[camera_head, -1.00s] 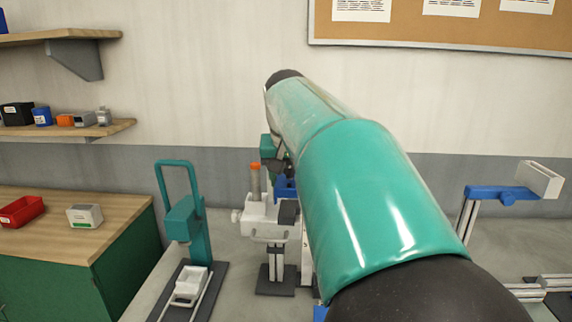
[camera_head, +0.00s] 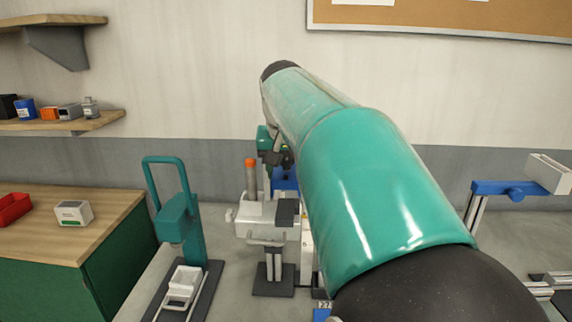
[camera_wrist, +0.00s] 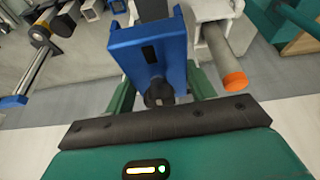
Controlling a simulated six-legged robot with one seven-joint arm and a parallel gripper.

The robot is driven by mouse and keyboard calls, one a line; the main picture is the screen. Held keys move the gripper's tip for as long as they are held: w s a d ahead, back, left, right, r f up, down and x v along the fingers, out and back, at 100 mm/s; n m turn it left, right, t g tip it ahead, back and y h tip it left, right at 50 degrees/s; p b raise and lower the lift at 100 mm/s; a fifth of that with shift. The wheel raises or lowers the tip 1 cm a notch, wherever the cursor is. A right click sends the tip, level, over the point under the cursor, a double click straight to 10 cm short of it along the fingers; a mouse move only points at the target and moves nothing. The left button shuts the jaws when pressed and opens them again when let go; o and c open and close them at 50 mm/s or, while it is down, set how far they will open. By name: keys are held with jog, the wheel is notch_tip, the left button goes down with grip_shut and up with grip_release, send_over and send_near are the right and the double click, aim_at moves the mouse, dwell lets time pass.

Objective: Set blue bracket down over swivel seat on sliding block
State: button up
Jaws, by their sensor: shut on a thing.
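My gripper (camera_wrist: 160,95) is shut on the blue bracket (camera_wrist: 125,45), with a green finger on either side of it. The bracket has a dark slot, and a dark round knob shows at its near end. In the head view the bracket (camera_head: 285,179) is partly hidden by my arm. It appears just behind and above a white block (camera_head: 262,213) on a grey post; this may be the sliding block. A dark pad (camera_head: 287,212) sits at the block's right; I cannot tell whether it is the swivel seat. Contact between bracket and block is unclear.
An orange-tipped rod (camera_head: 251,178) stands at the white block's left and shows close beside the bracket in the wrist view (camera_wrist: 233,78). A teal stand (camera_head: 178,215) is to the left. A blue-topped stand (camera_head: 505,188) is at right.

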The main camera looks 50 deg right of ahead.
jog(key=shift+w+a+f, duration=0.1)
jog(key=shift+a+f, duration=0.05)
jog(key=shift+f, duration=0.55)
jog(key=shift+s+f, duration=0.2)
jog(key=shift+f, duration=0.2)
jog(key=shift+w+f, duration=0.15)
jog(key=shift+f, duration=0.95)
